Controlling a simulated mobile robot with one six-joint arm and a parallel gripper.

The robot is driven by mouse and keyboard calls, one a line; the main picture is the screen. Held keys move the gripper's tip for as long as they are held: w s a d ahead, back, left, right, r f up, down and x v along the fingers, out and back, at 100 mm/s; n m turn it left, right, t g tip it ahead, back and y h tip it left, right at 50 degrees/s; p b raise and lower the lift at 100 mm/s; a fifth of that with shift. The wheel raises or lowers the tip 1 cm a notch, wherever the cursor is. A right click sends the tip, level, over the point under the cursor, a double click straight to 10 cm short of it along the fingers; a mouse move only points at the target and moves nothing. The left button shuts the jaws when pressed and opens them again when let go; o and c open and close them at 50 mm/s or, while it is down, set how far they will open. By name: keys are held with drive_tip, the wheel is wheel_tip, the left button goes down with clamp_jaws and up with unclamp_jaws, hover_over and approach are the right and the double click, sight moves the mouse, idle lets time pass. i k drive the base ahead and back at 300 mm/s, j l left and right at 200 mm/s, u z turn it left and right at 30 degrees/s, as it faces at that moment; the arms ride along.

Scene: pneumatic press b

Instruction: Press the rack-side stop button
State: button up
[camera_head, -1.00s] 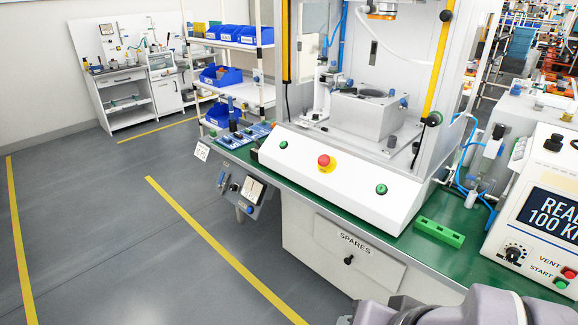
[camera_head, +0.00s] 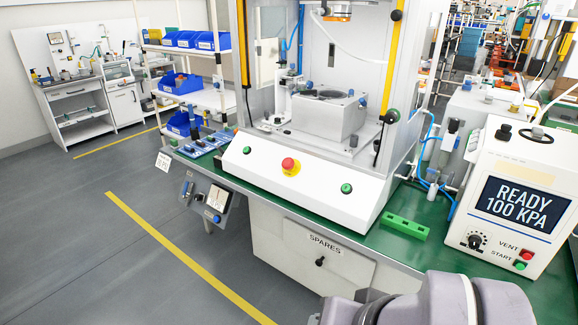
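A red mushroom button on a yellow disc (camera_head: 289,165) sits in the middle of the sloped white front panel of the press (camera_head: 305,185). A green button (camera_head: 247,150) is to its left, towards the rack, and another green button (camera_head: 346,188) is to its right. A smaller red button (camera_head: 526,255) by the word VENT is on the white control box (camera_head: 520,205) at the right. No button is labelled as a stop. My gripper is not in view; only part of my grey-purple arm shows at the bottom right, apart from the buttons in the picture.
A rack with blue bins (camera_head: 188,39) stands behind the press at the left. A small control panel (camera_head: 210,200) hangs at the bench's left end. A green block (camera_head: 404,227) lies on the green bench top (camera_head: 378,245). Open floor (camera_head: 110,255) lies at the left.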

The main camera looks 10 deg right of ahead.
sight(287, 161)
drive_tip(key=k+l, duration=0.1)
drive_tip(key=k, duration=0.8)
drive_tip(key=i, duration=0.6)
drive_tip(key=i+l+u, duration=0.15)
drive_tip(key=i, duration=1)
drive_tip(key=i+l+u, duration=0.1)
drive_tip(key=i, duration=0.5)
drive_tip(key=i+l+u, duration=0.1)
drive_tip(key=i+l, duration=0.15)
drive_tip(key=i, duration=0.35)
